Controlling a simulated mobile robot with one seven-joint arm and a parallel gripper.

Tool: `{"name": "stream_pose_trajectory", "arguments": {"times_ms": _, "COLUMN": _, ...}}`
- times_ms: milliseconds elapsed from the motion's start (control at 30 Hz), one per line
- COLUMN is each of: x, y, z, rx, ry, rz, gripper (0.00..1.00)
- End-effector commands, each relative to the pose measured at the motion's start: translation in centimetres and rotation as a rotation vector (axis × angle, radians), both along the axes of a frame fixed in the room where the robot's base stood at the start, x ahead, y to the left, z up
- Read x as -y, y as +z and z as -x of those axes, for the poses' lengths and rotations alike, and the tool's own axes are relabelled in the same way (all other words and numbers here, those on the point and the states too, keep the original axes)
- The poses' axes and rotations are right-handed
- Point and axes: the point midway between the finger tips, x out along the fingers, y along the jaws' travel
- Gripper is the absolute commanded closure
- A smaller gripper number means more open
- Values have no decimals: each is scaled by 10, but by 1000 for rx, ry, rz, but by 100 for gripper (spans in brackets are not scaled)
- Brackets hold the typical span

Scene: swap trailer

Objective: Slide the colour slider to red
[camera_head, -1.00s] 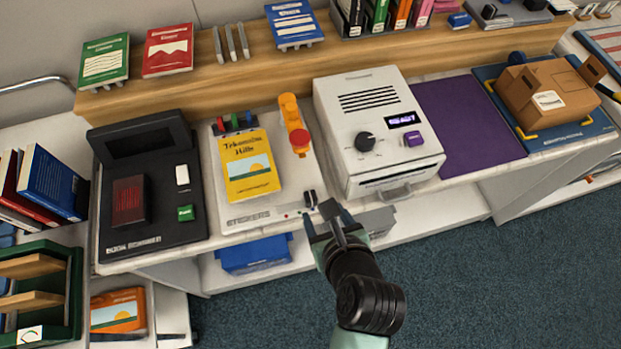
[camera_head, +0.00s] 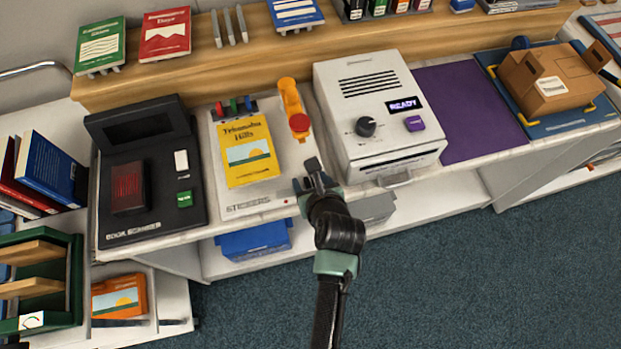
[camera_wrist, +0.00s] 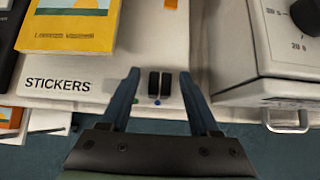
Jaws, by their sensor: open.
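The colour slider is a black knob with a split down its middle (camera_wrist: 153,84), on the front edge of the white STICKERS panel (camera_wrist: 110,95). A blue dot (camera_wrist: 157,102) shows just in front of the knob in the wrist view. In the head view my gripper hides the knob, and a red dot (camera_head: 287,201) shows to the left of the gripper. My gripper (camera_wrist: 160,73) is open, one finger on each side of the knob, with a visible gap on both sides. In the head view my gripper (camera_head: 312,181) is over the panel's front right part.
A yellow book (camera_head: 247,152) lies on the panel, with an orange dispenser-like piece (camera_head: 292,105) behind. A white machine (camera_head: 370,115) reading READY stands close on the right, its handle (camera_wrist: 288,121) low at the front. A black book scanner (camera_head: 150,190) stands left.

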Motion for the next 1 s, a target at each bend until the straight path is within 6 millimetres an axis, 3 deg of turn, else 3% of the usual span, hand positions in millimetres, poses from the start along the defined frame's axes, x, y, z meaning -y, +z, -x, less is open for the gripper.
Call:
{"name": "stream_pose_trajectory", "arguments": {"times_ms": 333, "x": -1, "y": -3, "z": -3, "rx": 0, "ry": 0, "rz": 0, "gripper": 38}}
{"name": "stream_pose_trajectory", "arguments": {"times_ms": 700, "x": -1, "y": -3, "z": -2, "rx": 0, "ry": 0, "rz": 0, "gripper": 100}}
{"name": "stream_pose_trajectory", "arguments": {"times_ms": 1000, "x": -1, "y": -3, "z": -2, "rx": 0, "ry": -1, "rz": 1, "gripper": 100}}
